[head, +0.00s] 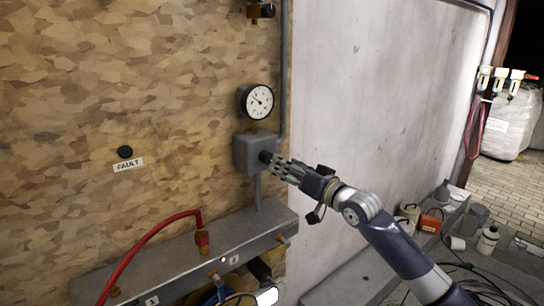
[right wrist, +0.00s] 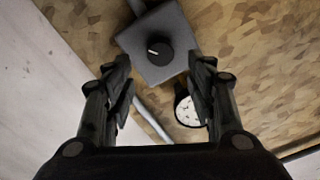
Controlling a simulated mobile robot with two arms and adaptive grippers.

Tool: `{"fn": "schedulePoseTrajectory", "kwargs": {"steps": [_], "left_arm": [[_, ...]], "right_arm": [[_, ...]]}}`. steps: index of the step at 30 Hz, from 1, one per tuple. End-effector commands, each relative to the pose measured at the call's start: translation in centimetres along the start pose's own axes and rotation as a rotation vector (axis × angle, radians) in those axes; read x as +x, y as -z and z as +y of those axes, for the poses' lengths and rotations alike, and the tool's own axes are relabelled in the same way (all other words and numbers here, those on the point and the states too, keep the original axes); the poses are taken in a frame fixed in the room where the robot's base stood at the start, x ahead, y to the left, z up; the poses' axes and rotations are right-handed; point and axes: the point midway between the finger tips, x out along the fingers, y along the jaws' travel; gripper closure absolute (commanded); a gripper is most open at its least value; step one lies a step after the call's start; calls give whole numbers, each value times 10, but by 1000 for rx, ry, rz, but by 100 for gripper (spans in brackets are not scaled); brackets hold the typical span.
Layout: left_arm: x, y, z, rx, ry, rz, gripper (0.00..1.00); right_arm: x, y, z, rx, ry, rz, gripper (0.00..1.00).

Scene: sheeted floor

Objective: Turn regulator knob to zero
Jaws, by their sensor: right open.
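The regulator knob is a round black knob (right wrist: 159,51) with a white pointer line, on a grey box; it also shows in the head view (head: 265,157). The grey regulator box (head: 248,154) is fixed to the wood-chip wall. A round white pressure gauge (head: 257,102) sits above it and partly shows in the right wrist view (right wrist: 187,110). My right gripper (head: 276,162) is at the front of the knob in the head view. In the right wrist view its fingers (right wrist: 160,75) are spread apart, with the knob ahead between them. I cannot tell whether they touch it. My left gripper is not in view.
A grey metal ledge (head: 185,262) with a red hose (head: 150,236) runs below the box. A FAULT label (head: 128,164) and black button (head: 125,152) are on the wall at left. Bottles and containers (head: 440,220) stand low at the right.

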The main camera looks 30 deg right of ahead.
Motion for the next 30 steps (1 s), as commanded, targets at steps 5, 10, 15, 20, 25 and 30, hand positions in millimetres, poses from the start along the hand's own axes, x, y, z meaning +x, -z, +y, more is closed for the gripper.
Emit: {"fn": "schedulePoseTrajectory", "kwargs": {"steps": [5,10,15,20,25,30], "left_arm": [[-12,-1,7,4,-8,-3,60],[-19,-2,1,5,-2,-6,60],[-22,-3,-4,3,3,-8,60],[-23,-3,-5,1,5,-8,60],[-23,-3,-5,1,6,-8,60],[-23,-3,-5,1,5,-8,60]], "right_arm": [[27,3,-1,2,-1,1,49],[50,2,-1,1,0,0,49],[64,1,-1,-1,0,0,49],[69,0,0,-2,0,-1,49],[69,-1,0,-3,0,-1,49],[69,-1,0,-2,0,-1,70]]}}
